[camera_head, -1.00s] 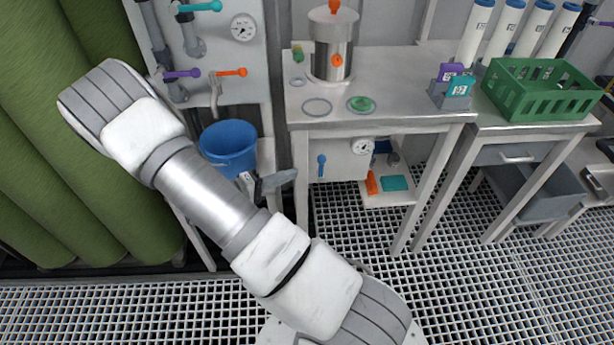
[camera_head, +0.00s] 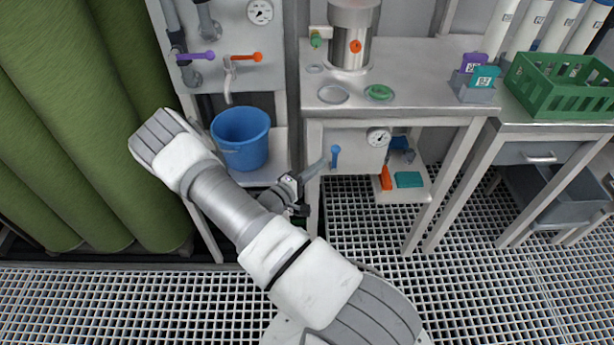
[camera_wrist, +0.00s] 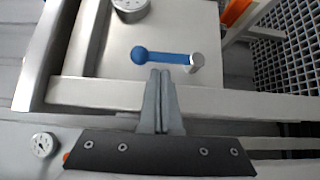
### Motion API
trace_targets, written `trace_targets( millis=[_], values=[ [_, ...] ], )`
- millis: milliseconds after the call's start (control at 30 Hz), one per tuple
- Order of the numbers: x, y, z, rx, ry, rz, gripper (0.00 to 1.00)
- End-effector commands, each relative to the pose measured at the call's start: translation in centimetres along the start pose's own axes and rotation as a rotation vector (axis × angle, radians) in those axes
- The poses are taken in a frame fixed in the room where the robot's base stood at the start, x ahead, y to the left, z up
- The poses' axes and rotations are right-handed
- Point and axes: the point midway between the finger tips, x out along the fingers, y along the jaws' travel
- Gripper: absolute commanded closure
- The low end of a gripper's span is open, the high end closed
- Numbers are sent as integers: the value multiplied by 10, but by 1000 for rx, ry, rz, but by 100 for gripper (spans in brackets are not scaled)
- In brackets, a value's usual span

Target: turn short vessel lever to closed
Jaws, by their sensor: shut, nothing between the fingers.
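A short steel vessel (camera_head: 352,35) with an orange knob stands on the metal table. Below the tabletop, a blue lever (camera_head: 335,157) sits on a grey panel (camera_head: 352,150). It stands about upright in the head view. In the wrist view the blue lever (camera_wrist: 165,57) lies across the picture, its ball end at left and a metal pivot at right. My gripper (camera_head: 323,163) is shut and empty, just left of the lever. In the wrist view its fingertips (camera_wrist: 160,72) reach the lever's lower edge; I cannot tell whether they touch.
A gauge (camera_head: 378,137) is beside the lever. The table leg (camera_head: 313,185) and frame are close to my gripper. A blue bucket (camera_head: 240,138) stands left on a low shelf. Purple (camera_head: 196,56) and orange (camera_head: 244,57) levers are on the left wall panel.

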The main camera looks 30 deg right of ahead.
Motion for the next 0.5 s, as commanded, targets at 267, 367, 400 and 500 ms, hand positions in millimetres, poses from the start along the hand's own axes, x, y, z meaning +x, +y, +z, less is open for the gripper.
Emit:
trace_targets(
  millis=[267,367,400,500],
  values=[
    [20,0,0,2,0,0,100],
    [20,0,0,1,0,0,100],
    [20,0,0,1,0,0,100],
    [20,0,0,1,0,0,100]
  ],
)
